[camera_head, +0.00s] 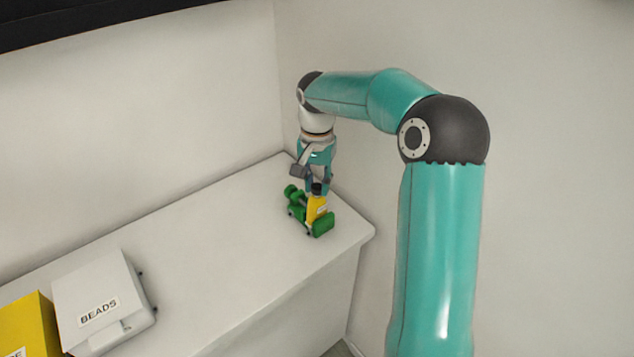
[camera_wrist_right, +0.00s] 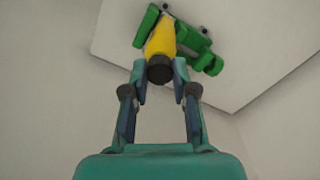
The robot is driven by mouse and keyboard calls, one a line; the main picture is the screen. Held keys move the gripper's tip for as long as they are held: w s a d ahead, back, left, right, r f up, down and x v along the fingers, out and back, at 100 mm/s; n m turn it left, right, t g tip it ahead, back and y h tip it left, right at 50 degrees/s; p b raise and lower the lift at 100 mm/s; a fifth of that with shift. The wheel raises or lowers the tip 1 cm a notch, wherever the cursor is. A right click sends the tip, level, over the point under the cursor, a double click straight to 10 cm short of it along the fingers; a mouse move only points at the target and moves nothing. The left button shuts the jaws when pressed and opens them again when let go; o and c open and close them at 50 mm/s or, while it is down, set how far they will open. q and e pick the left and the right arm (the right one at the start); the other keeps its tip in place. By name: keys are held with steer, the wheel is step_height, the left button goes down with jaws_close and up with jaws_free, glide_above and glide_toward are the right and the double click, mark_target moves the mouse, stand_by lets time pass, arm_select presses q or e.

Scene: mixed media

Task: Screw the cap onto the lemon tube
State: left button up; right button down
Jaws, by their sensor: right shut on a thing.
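The lemon tube (camera_head: 318,207) is yellow and stands, slightly tilted, in a green holder (camera_head: 321,226) near the right end of the white counter. The tube (camera_wrist_right: 160,42) also shows in the right wrist view. A black cap (camera_wrist_right: 160,70) is at the tube's near end, in line with it; whether it is seated or threaded I cannot tell. My right gripper (camera_wrist_right: 160,74) has a fingertip on each side of the cap and is shut on it. The same gripper (camera_head: 316,184) reaches down from above in the head view. My left gripper is out of view.
The white counter (camera_head: 225,265) is clear between the holder and a white box labelled BEADS (camera_head: 104,300). A yellow box (camera_head: 28,325) stands at the far left. Walls rise behind the counter and to its right. The counter's front edge is close to the holder.

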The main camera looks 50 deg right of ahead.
steer(key=shift+f+b, duration=0.3)
steer(key=shift+f, duration=0.05)
steer(key=c, duration=0.8)
jaws_free()
steer(key=shift+c, duration=0.2)
jaws_close()
steer(key=m, duration=0.9)
steer(key=shift+m+b, duration=0.3)
steer(key=shift+b, duration=0.05)
steer(key=m, duration=0.6)
steer(key=shift+s+m+b, duration=0.1)
steer(key=shift+m+b, duration=0.2)
steer(key=m, duration=0.5)
steer(key=shift+m, duration=0.3)
steer(key=shift+c, duration=0.7)
jaws_free()
